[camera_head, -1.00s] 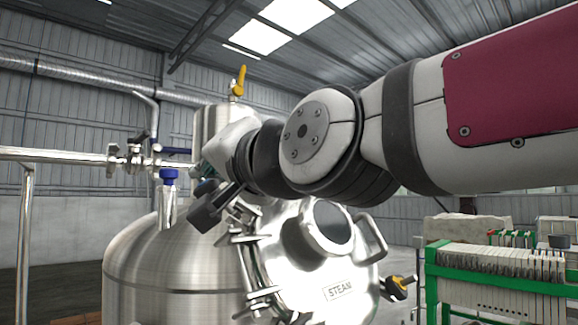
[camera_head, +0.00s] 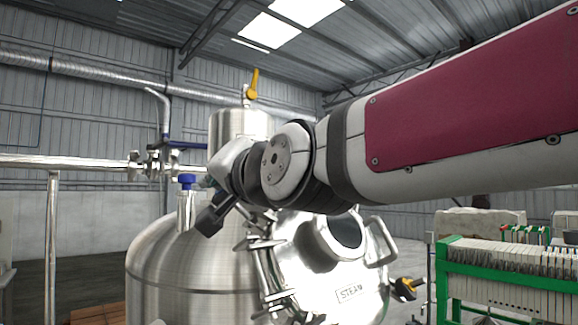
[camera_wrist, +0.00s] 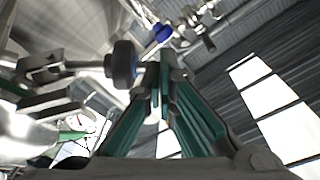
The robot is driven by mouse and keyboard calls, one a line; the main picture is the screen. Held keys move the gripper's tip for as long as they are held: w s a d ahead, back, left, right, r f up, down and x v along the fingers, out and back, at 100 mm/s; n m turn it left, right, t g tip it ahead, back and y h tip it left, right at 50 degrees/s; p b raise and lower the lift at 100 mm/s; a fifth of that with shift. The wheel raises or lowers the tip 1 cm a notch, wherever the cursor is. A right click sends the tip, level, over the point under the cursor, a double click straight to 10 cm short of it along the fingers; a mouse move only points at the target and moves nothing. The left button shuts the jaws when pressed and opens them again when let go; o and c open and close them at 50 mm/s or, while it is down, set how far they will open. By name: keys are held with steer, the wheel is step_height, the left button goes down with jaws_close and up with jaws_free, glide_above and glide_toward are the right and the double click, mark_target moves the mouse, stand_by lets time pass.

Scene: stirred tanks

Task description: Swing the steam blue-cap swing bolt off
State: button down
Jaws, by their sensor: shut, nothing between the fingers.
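The steel tank (camera_head: 190,262) has a tilted round hatch lid (camera_head: 310,275) marked STEAM, with several swing bolts along its left rim (camera_head: 262,262). In the wrist view, a swing bolt with a dark bluish round cap (camera_wrist: 124,63) lies just left of my fingertips, its shank running left. My gripper (camera_wrist: 160,68), with green-sided fingers, is shut and empty. Its fingertips are close beside the cap; I cannot tell whether they touch it. In the head view my wrist hides most of the fingers and that cap.
A bright-blue-capped fitting (camera_head: 187,182) stands on the tank left of my wrist. A steel pipe (camera_head: 75,162) runs left. A yellow-handled valve (camera_head: 254,84) is above, and a black-and-yellow knob (camera_head: 404,289) is right of the lid. A green-framed filter press (camera_head: 505,270) stands at right.

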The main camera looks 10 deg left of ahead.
steer(key=p, duration=0.1)
steer(key=a, duration=0.1)
steer(key=h+p, duration=0.1)
steer(key=shift+w+a+f+p, duration=0.25)
steer(key=shift+w+a+p, duration=0.05)
steer(key=shift+a+p, duration=0.1)
